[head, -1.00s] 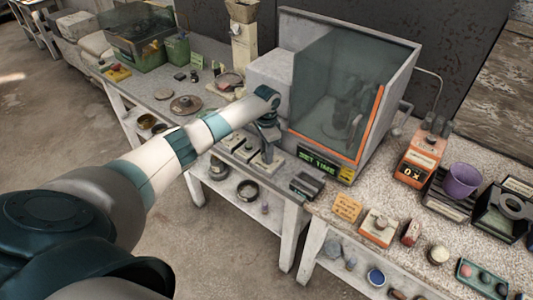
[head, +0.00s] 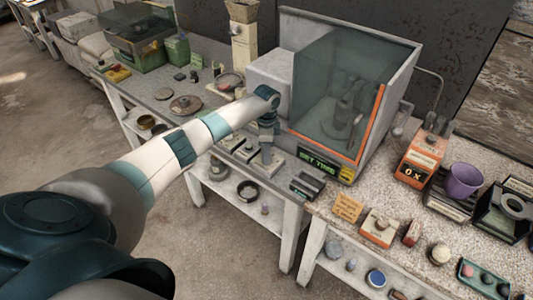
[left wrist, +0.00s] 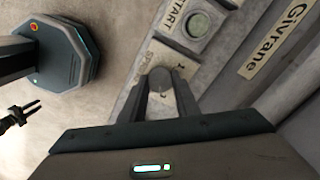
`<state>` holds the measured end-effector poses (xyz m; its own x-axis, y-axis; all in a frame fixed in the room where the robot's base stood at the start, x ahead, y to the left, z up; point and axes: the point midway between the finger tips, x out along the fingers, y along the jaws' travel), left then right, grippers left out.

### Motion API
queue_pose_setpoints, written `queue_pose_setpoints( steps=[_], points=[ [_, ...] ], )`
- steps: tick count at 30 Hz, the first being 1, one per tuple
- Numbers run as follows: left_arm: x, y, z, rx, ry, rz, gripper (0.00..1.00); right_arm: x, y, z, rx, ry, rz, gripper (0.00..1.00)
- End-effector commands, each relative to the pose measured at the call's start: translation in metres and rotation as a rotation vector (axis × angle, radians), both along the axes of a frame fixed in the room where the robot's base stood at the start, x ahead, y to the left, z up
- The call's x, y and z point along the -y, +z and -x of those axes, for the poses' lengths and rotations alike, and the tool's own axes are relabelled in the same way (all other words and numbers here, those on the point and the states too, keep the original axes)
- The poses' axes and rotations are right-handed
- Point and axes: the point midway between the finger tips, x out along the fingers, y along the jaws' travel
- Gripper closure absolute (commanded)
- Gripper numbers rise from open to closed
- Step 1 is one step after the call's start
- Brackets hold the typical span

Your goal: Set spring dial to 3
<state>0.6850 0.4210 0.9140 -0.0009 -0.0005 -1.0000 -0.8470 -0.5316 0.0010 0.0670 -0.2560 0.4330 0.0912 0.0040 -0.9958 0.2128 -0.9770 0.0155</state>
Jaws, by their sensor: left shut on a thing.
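The spring dial (left wrist: 161,79) is a grey round knob on a pale panel in the left wrist view. The label beside it is partly hidden, and I cannot read the dial's setting. My left gripper (left wrist: 168,88) is shut on the dial, a finger on each side. In the head view my left gripper (head: 267,157) points down at the small control boxes left of the glass-fronted cabinet, and it hides the dial there. My right gripper (left wrist: 28,110) shows small and dark at the left edge of the left wrist view, prongs apart and empty.
A round START button (left wrist: 196,25) lies just beyond the dial. The cabinet (head: 340,85) has an orange-edged glass front and a green SET TIME display (head: 317,162). An orange device (head: 419,158) and purple cup (head: 463,181) stand at the right.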

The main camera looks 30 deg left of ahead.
Motion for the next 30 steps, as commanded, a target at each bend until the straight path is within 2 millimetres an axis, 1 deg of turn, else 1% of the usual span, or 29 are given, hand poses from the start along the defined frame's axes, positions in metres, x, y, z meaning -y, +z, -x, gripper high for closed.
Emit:
queue_pose_setpoints(
  steps=[4, 5, 6, 7, 16, 20, 23, 26, 30],
  points=[
    [-0.001, 0.002, -0.001, 0.003, 0.000, -0.001, 0.94, 0.000, 0.000, 0.000, 0.000, 0.000, 0.000, 0.69],
    [-0.001, 0.002, -0.001, 0.003, 0.000, -0.001, 0.67, 0.000, 0.000, 0.000, 0.000, 0.000, 0.000, 0.69],
    [-0.001, 0.001, -0.001, 0.003, 0.000, -0.001, 0.57, 0.000, 0.000, 0.000, 0.000, 0.000, 0.000, 0.69],
    [-0.001, 0.001, -0.001, 0.003, 0.000, -0.001, 0.53, 0.000, 0.000, 0.000, 0.000, 0.000, 0.000, 0.69],
    [0.000, 0.001, 0.000, 0.001, 0.000, -0.001, 0.53, 0.000, 0.000, 0.000, 0.000, 0.000, 0.000, 0.69],
    [0.000, 0.004, -0.001, 0.002, 0.001, 0.000, 0.53, 0.000, -0.002, 0.000, 0.000, 0.000, 0.000, 0.69],
    [0.000, 0.010, -0.001, 0.004, -0.001, 0.000, 0.53, 0.000, -0.004, 0.000, 0.000, 0.000, 0.000, 0.69],
    [0.000, 0.021, -0.002, 0.004, -0.001, 0.000, 0.53, 0.000, -0.008, 0.000, 0.000, 0.000, 0.000, 0.69],
    [-0.001, 0.042, -0.002, 0.006, 0.000, 0.000, 0.53, 0.000, -0.016, 0.000, 0.000, 0.000, 0.000, 0.69]
  ],
)
